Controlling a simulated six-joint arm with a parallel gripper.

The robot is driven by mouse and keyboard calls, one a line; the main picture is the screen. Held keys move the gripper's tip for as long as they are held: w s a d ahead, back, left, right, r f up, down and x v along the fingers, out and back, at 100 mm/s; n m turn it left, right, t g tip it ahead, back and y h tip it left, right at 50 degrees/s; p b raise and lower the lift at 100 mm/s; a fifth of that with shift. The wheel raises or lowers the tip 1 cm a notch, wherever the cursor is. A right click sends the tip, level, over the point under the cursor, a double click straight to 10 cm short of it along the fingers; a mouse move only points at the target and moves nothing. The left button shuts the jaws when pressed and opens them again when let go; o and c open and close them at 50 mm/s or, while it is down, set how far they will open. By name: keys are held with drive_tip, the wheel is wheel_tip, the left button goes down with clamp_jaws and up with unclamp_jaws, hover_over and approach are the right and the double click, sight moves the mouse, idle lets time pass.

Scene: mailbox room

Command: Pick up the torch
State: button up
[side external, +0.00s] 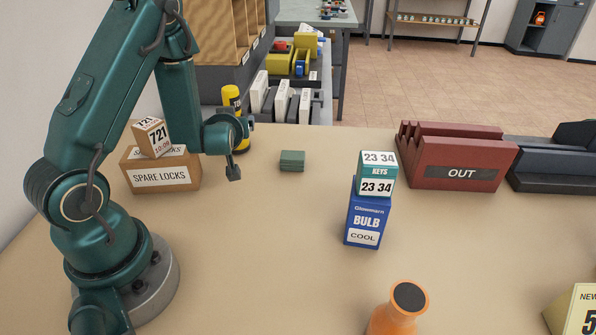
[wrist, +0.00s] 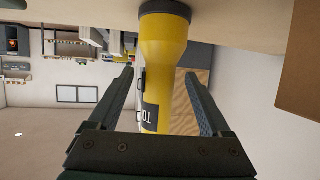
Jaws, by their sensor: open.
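A spare locks box (side external: 160,178) with a small 721 box (side external: 151,137) on top stands left of my gripper. A green block (side external: 292,161) lies to the right. A keys box (side external: 377,173) sits on a blue bulb box (side external: 367,215). A red OUT tray (side external: 455,160) is farther right.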

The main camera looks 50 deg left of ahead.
drive_tip(key=shift+f, duration=0.5)
drive_tip(key=shift+x, duration=2.55)
drive_tip(key=shift+c, duration=0.4)
drive_tip(key=shift+r, duration=0.1)
clamp_jaws()
